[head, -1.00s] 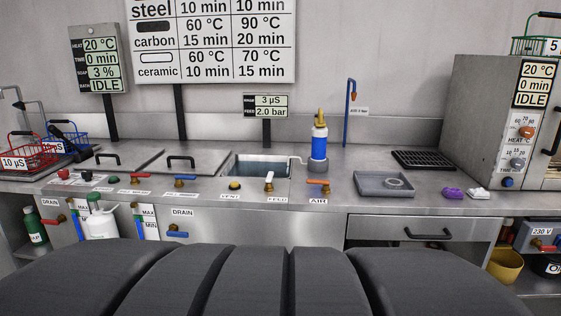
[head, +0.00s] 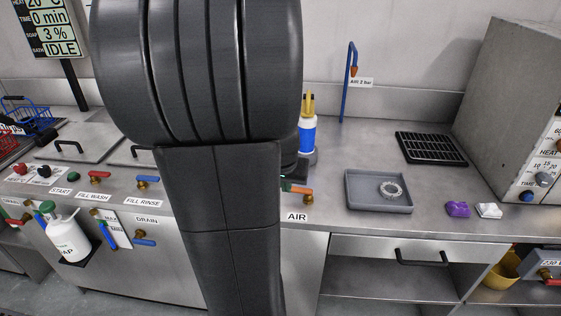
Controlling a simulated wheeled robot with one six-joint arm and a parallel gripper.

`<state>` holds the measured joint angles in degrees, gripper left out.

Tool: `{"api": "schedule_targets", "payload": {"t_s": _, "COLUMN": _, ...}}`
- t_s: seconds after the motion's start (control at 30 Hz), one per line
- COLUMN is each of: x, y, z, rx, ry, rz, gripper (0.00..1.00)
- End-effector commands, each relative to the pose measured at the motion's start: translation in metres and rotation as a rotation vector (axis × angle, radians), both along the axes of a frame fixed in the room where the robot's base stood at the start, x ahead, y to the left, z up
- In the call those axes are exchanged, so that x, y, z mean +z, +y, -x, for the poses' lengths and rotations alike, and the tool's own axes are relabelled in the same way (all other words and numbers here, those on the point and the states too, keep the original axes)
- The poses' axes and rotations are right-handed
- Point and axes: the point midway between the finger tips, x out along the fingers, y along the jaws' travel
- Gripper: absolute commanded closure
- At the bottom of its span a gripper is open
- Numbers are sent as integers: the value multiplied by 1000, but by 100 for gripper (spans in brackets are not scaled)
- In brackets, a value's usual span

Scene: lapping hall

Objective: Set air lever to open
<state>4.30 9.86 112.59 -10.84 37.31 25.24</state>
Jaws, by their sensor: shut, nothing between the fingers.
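The air lever (head: 300,190) has an orange-red handle and a brass pivot, on the counter's front edge above the AIR label (head: 297,216). Its handle points left from the pivot, along the counter edge. Its left end is partly covered. My own arm stands large in the middle of the view and hides most of my gripper. Only a small dark and green part of my gripper (head: 286,185) shows past the arm, at the left end of the handle. It is shut and empty. I cannot tell whether it touches the handle.
A blue and white cylinder with a yellow top (head: 308,135) stands behind the lever. A grey tray (head: 365,203) with a ring (head: 390,189) lies to the right, near purple (head: 458,209) and white (head: 489,210) cloths. Other levers line the counter at left.

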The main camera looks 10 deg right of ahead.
Motion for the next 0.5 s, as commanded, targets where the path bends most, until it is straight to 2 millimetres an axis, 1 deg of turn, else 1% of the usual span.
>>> {"api": "schedule_targets", "payload": {"t_s": 0.07, "x": -1, "y": -1, "z": -3, "rx": -4, "ry": -1, "rz": 0, "gripper": 100}}
{"api": "schedule_targets", "payload": {"t_s": 0.17, "x": -11, "y": -2, "z": -6, "rx": -4, "ry": 0, "rz": 0, "gripper": 100}}
{"api": "schedule_targets", "payload": {"t_s": 0.5, "x": -62, "y": -10, "z": -23, "rx": -4, "ry": 3, "rz": -1, "gripper": 100}}
